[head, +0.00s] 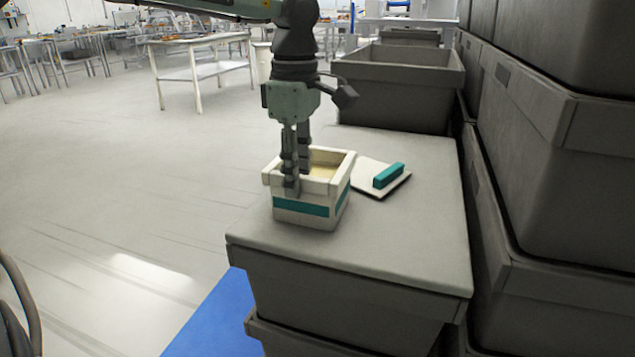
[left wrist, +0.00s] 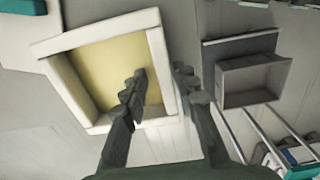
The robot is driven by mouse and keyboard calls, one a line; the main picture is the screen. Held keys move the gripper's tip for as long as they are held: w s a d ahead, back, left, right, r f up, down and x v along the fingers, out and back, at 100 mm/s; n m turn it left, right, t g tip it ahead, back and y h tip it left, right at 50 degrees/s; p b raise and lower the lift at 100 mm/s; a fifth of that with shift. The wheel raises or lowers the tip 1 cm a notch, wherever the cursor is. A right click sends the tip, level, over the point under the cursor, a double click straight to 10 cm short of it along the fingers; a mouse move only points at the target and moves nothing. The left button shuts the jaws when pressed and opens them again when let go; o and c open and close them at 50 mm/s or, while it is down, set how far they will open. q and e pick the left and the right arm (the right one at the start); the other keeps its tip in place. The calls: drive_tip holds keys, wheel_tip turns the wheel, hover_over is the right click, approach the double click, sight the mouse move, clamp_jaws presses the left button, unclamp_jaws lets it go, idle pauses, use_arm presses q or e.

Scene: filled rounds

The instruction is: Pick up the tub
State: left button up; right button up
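The tub (head: 312,212) is a square cream-white box with a teal band and a pale yellow filling. It stands upright on the grey lid of a bin. My left gripper (head: 297,178) points down over it, its fingers on either side of one wall. In the left wrist view, one finger of the gripper (left wrist: 162,80) is over the inside of the tub (left wrist: 85,40) and the other is outside the wall. The fingers are apart, with some space seeming to show beside the wall. My right gripper is not in view.
A white plate with a teal block-shaped handle (head: 388,176) lies just right of the tub on the grey lid (head: 420,225). Tall stacked grey bins (head: 560,170) rise on the right. An open grey bin (head: 395,95) stands behind. Open floor lies to the left.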

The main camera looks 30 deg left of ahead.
sight(302, 223)
use_arm(q)
drive_tip(key=f, duration=0.6)
drive_tip(key=shift+s+d+p, duration=0.2)
drive_tip(key=shift+d+p, duration=0.1)
drive_tip(key=shift+d, duration=0.1)
drive_tip(key=shift+c, duration=0.5)
clamp_jaws()
drive_tip(key=shift+w, duration=0.1)
